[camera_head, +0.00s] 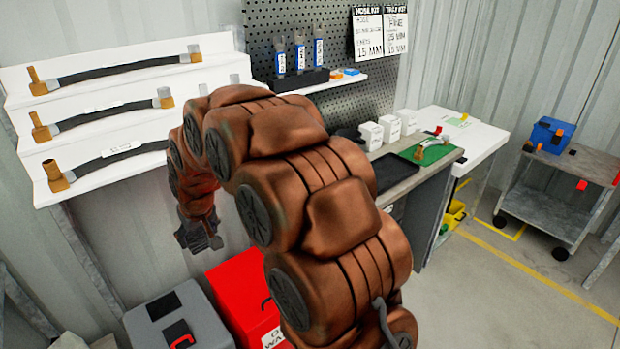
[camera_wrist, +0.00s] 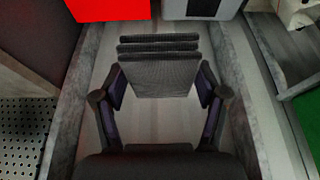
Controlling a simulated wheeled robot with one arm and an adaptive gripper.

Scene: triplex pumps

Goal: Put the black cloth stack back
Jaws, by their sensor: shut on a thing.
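The black cloth stack (camera_wrist: 158,72) shows in the wrist view as several dark grey ribbed layers. My gripper (camera_wrist: 160,88) is shut on it, with one finger at its left side and one at its right. The stack is held up over the floor. In the head view my gripper (camera_head: 199,236) hangs down left of the arm, above the grey and red bins; I cannot make out the cloth apart from the dark gripper there.
A red bin (camera_head: 245,300) and a grey case (camera_head: 180,318) stand below. White hose shelves (camera_head: 110,85) are at left. The workbench (camera_head: 405,178) bears a flat black tray (camera_head: 387,172), white boxes (camera_head: 390,127) and a green mat (camera_head: 425,153). A grey cart (camera_head: 550,190) stands at right.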

